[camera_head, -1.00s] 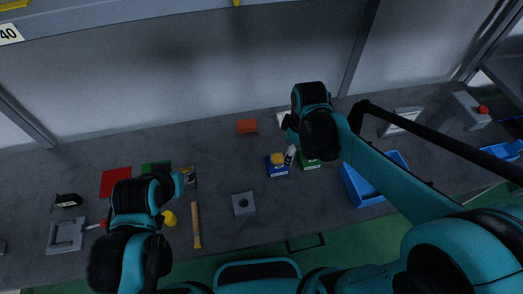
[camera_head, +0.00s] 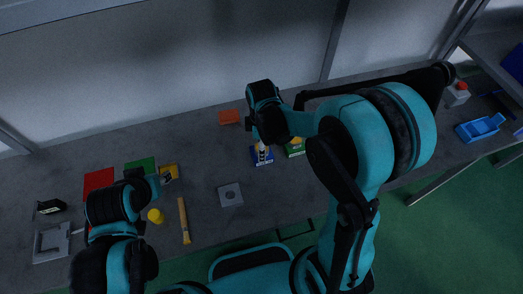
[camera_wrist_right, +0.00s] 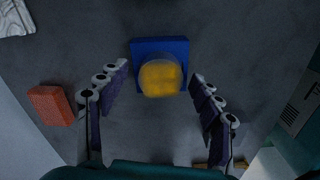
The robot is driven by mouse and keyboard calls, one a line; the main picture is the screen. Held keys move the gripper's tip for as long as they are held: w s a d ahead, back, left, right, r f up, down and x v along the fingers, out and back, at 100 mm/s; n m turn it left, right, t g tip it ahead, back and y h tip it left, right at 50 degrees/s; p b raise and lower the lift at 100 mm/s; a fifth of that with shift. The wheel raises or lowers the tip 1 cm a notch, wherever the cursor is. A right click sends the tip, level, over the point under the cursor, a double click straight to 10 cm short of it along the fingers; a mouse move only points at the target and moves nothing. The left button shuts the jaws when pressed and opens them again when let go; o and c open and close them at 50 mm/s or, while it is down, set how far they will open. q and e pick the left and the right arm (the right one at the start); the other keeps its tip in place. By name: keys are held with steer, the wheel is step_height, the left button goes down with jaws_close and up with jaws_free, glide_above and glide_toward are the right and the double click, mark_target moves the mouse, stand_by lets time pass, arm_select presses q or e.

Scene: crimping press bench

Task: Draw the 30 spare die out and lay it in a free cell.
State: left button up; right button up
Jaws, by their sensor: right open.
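A blue block with a yellow round piece on top (camera_wrist_right: 160,75) lies between the fingers of my right gripper (camera_wrist_right: 161,82) in the right wrist view. The fingers are spread wide, apart from the yellow piece on both sides. In the head view my right gripper (camera_head: 263,138) is over this blue block (camera_head: 262,157) and partly covers it. A green block with a yellow top (camera_head: 295,148) stands just to its right. No number is readable on either. My left gripper (camera_head: 152,188) is by a green mat and a small yellow object; its fingers are unclear.
An orange block (camera_head: 229,117) lies behind the blue block. A grey square plate with a hole (camera_head: 230,195), a wooden-handled tool (camera_head: 184,220), a yellow cylinder (camera_head: 155,216) and a red mat (camera_head: 99,181) lie leftward. A blue tray (camera_head: 481,127) is far right. My right arm hides part of the bench.

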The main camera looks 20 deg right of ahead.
jaws_close()
steer(key=shift+r, duration=0.15)
step_height(320, 180, up, 4)
steer(key=shift+r+p, duration=0.15)
steer(key=shift+p, duration=0.65)
steer(key=s+d+r+p, duration=0.5)
steer(key=s+d+r, duration=0.2)
steer(key=s+r, duration=0.2)
steer(key=shift+d+r, duration=0.15)
steer(key=shift+r, duration=0.1)
steer(key=shift+s, duration=0.1)
